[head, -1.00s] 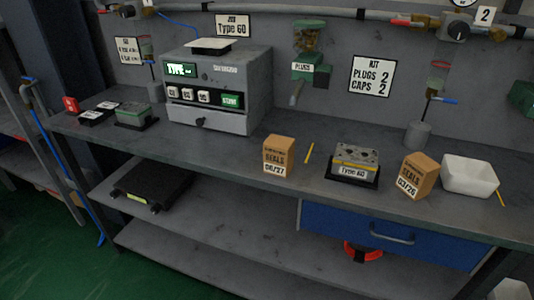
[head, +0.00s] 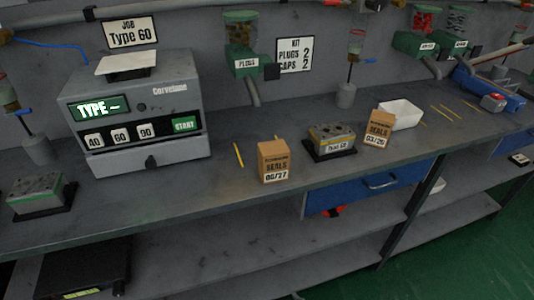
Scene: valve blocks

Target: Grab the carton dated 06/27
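The carton dated 06/27 (head: 274,162) is a small brown box marked SEALS. It stands upright near the front edge of the grey bench (head: 215,187), around the middle of the head view. A second brown SEALS carton, dated 03/26 (head: 379,129), stands further right beside a white bin (head: 402,115). Neither of my grippers shows in the head view.
A valve block labelled Type 60 (head: 331,141) sits between the two cartons. A grey machine (head: 140,112) with a START button stands at left, with another block (head: 38,197) left of it. Yellow sticks lie on the bench. A blue drawer (head: 365,186) is below.

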